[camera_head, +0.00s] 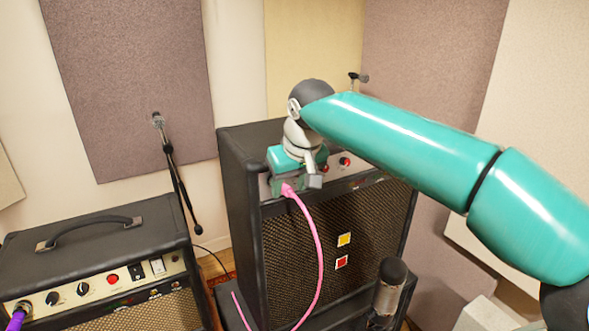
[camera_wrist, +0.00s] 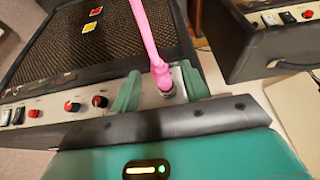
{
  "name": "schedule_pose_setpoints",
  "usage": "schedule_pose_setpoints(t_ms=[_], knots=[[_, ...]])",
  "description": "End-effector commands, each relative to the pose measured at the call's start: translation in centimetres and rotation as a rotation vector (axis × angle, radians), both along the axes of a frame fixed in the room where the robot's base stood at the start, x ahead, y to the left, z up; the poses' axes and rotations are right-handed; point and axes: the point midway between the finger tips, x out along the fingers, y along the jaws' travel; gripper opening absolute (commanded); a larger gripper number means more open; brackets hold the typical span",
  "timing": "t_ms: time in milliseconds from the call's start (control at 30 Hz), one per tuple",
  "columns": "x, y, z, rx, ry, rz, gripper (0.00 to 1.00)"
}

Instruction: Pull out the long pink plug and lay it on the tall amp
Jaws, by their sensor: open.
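The pink plug (camera_wrist: 161,76) sits in a metal jack on the tall amp's control panel, with its pink cable leaving it. It also shows in the head view (camera_head: 288,190), partly hidden by my gripper. My gripper (camera_wrist: 158,84) is open, with one green finger on each side of the plug. I cannot tell whether either finger touches it. In the head view my gripper (camera_head: 296,182) is at the left end of the panel. The tall amp (camera_head: 240,150) is black with a tan grille; my arm covers part of its top.
A lower amp (camera_head: 95,240) with a carry handle stands at left, with a purple plug (camera_head: 16,316) in its panel. A microphone stand (camera_head: 176,175) rises between the amps. A dark cylinder-topped object (camera_head: 390,285) stands before the tall amp. Padded wall panels are behind.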

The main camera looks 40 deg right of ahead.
Motion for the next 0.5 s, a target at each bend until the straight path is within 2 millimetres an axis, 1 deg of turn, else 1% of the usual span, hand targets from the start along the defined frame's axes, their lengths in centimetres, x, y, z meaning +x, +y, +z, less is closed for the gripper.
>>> schedule_pose_setpoints(t_ms=[33, 133, 400, 467, 500], knots=[[0.18, -0.02, -0.43, 0.001, 0.000, 0.001, 0.45], [0.36, -0.08, -0.87, 0.001, -0.001, 0.001, 0.45], [0.39, -0.12, -0.98, 0.001, -0.001, -0.001, 0.45], [0.38, -0.11, -0.97, 0.001, -0.001, -0.001, 0.34], [0.38, -0.11, -0.97, 0.001, -0.001, -0.001, 0.26]])
